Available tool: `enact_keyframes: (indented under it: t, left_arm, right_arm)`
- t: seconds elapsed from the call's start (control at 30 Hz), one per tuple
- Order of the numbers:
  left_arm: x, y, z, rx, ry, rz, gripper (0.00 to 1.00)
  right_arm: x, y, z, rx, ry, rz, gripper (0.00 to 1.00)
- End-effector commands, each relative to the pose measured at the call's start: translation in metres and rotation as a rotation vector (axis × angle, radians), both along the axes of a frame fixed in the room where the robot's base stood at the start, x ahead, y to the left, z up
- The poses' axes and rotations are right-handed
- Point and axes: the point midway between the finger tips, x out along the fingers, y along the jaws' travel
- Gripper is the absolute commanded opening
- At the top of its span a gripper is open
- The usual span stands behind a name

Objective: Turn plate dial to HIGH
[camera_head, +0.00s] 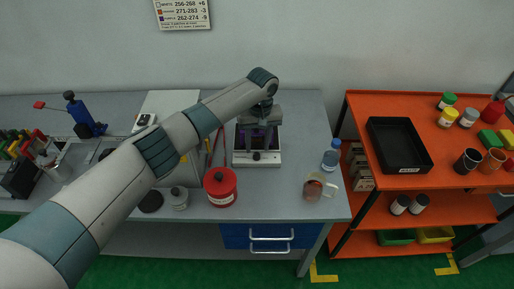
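The plate (243,163) is a small white-fronted unit with a dark top, on the grey bench near the middle of the view. Its dial (257,156) is a small dark knob on the front face. The dial's setting and any HIGH mark are too small to read. My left arm reaches in from the lower left, and my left gripper (261,130) points down over the plate's top, behind the dial in the picture. The gripper hides part of the plate. I cannot tell whether its fingers are open or touching anything. My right gripper is not in view.
A red canister (220,188) stands left of the plate. A beaker of brown liquid (314,188) and a blue-capped bottle (331,156) stand to the right. The bench front before the plate is clear. An orange shelf cart (384,174) with a black tray (417,166) stands further right.

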Motion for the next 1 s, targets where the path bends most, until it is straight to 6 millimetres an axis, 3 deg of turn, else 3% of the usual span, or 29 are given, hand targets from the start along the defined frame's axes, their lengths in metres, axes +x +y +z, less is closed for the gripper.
enact_keyframes:
  t: [0.3, 0.67, 0.83, 1.0]
  left_arm:
    - [-0.001, 0.002, -0.033, 0.001, 0.001, 0.000, 0.38]
    - [-0.001, 0.002, -0.038, 0.000, 0.000, 0.000, 0.38]
    - [-0.001, 0.002, -0.037, 0.000, 0.000, 0.000, 0.03]
    - [-0.001, 0.002, -0.037, 0.001, 0.000, -0.001, 0.00]
  right_arm:
    - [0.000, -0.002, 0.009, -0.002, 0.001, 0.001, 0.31]
    - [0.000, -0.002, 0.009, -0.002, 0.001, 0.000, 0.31]
    - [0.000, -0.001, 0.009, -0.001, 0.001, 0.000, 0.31]
    - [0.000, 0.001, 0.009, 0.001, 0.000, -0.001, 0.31]
